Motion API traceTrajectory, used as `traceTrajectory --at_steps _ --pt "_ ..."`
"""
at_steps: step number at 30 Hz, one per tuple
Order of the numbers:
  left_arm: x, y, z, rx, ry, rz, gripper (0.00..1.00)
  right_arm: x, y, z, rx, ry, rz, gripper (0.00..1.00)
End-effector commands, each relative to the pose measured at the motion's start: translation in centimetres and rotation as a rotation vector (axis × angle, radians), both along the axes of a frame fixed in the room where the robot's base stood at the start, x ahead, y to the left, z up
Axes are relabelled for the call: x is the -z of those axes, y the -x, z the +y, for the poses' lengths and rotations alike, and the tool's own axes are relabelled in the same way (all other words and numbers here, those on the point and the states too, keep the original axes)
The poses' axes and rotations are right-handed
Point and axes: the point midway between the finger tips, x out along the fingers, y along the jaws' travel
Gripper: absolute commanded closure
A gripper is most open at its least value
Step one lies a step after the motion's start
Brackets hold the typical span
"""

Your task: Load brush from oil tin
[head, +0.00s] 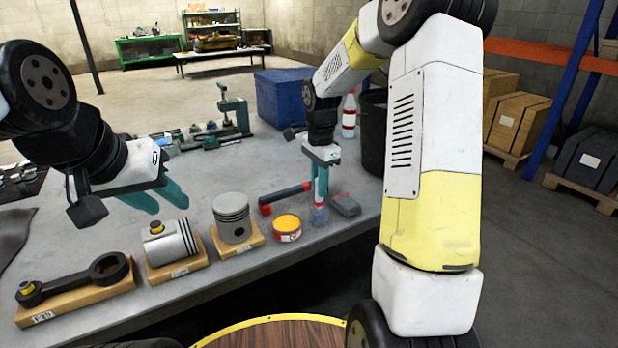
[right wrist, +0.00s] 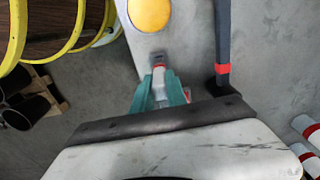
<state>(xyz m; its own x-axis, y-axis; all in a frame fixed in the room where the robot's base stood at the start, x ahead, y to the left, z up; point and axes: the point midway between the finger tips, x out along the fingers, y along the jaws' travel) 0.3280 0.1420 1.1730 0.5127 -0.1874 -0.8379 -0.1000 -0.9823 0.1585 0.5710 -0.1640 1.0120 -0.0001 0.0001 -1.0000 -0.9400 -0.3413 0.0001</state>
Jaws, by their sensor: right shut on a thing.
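The oil tin (head: 287,228), short and round with a yellow top and a red and white side, stands near the table's front edge. Its yellow top also shows at the upper edge of the right wrist view (right wrist: 149,13). My right gripper (head: 320,197) points down just right of the tin, shut on what appears to be the brush (head: 319,214). A pale end with a red band sticks out beyond the teal fingers; the rest is mostly hidden. The brush end is beside the tin, apart from it. My left gripper (head: 162,203) is open and empty above the table, behind the pistons.
A black bar tool with red ends (head: 285,198) lies behind the tin; a dark grey block (head: 345,205) lies right of the brush. Two pistons (head: 170,242) (head: 233,218) and a connecting rod (head: 75,280) rest on wooden blocks at left. A bottle (head: 349,116) stands behind.

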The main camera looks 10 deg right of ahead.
Motion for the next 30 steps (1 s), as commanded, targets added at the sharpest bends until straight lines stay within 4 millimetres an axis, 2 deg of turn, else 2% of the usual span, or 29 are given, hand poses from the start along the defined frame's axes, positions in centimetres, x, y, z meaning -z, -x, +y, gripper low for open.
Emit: traceTrajectory --at_steps 9,30 --pt "0.0 0.0 0.0 0.0 0.0 0.0 0.64 -0.3 0.0 0.0 0.0 0.001 -0.001 1.0" --pt "0.0 0.0 0.0 0.0 0.0 0.0 0.64 -4.6 0.0 0.0 0.0 0.0 -0.002 1.0"
